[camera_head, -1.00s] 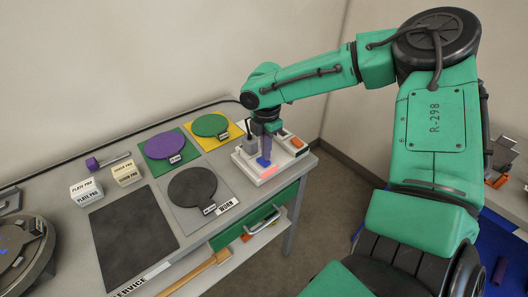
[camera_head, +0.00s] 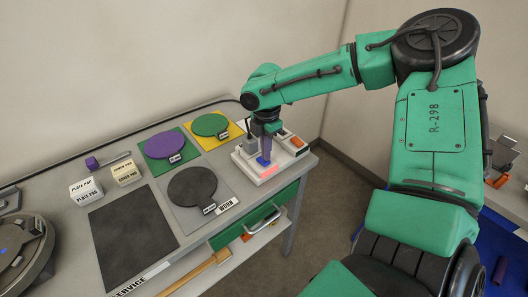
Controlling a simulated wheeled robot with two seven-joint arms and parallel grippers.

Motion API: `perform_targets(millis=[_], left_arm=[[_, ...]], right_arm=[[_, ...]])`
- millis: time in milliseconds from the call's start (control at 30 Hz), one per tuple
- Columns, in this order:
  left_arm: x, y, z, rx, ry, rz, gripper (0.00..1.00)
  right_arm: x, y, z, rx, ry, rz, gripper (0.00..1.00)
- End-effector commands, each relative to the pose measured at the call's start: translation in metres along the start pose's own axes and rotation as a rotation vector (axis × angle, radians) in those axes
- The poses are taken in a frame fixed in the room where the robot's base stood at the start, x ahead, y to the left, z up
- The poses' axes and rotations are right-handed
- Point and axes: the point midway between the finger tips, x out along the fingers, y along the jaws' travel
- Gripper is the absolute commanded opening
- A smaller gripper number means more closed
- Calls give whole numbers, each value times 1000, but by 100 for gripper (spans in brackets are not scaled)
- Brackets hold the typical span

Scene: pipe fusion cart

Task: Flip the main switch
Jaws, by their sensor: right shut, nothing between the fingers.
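A pale control box (camera_head: 247,166) stands at the right end of the workbench. It carries a grey upright part (camera_head: 250,146), an orange block (camera_head: 297,142) and a pinkish-red block (camera_head: 268,171). I cannot tell for certain which of these is the main switch. My right gripper (camera_head: 264,158) reaches down over the middle of the box, shut and empty, with its blue-purple tips close to the top of the box. I cannot tell whether they touch it. The gripper and wrist hide part of the box. My left gripper is not in view.
The workbench (camera_head: 140,200) also holds a purple disc (camera_head: 163,145), a green disc (camera_head: 209,124), a dark disc (camera_head: 191,186), a black mat (camera_head: 130,232) and two labelled pad boxes. A green drawer (camera_head: 250,222) is below. The wall is close behind.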

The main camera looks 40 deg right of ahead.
Motion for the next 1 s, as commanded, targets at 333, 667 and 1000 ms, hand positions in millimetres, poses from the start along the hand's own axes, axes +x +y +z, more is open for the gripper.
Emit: perform_targets(millis=[333, 667, 1000], left_arm=[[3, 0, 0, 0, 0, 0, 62], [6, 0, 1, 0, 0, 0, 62], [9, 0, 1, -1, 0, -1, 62]], right_arm=[[6, 0, 0, 0, 1, 0, 0], [11, 0, 0, 0, 0, 0, 0], [16, 0, 0, 0, 0, 0, 0]])
